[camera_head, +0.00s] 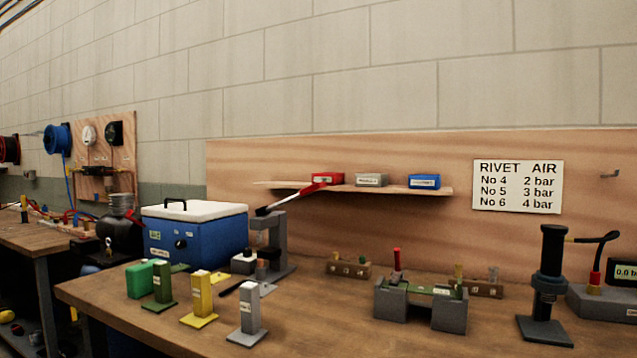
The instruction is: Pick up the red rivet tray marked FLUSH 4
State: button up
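A small red tray (328,179) sits at the left on a narrow wooden shelf (300,186) fixed to the back board. It has a pale label on its front, too small to read here. A grey tray (372,180) and a blue tray (424,181) stand to its right on the same shelf, apart from it and each with a pale label. My gripper is not in view.
Below the shelf stand a grey lever press (273,250), a blue box with a white lid (195,238) and several coloured upright blocks. A grey fixture (449,315) and a black stand (550,275) are to the right. The bench front (340,335) is clear.

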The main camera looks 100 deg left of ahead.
aim_at(332, 178)
jog(key=u, duration=2.95)
